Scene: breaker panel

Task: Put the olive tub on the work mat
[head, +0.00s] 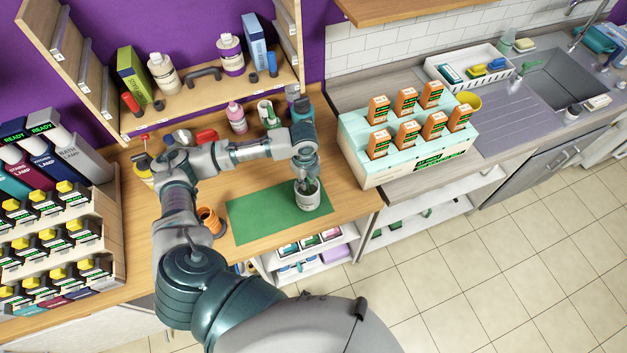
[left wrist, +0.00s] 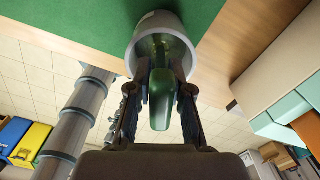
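A pale grey tub (head: 307,199) with green inside shows at the right end of the green work mat (head: 262,217); I take it as the olive tub. In the left wrist view the tub (left wrist: 163,27) overlaps the mat's edge (left wrist: 95,22). A green upright piece (left wrist: 160,100) like a handle runs from the tub between my fingers. My left gripper (head: 306,178) is above the tub, its fingers (left wrist: 163,75) closed in around that piece. I cannot tell if the tub's base touches the mat. My right gripper is not in view.
Behind the mat stand a pink bottle (head: 236,117) and a white-and-green container (head: 266,113). An orange ringed cup (head: 211,221) is left of the mat. A display box (head: 368,174) of orange cartons stands right of it. The mat's middle is clear.

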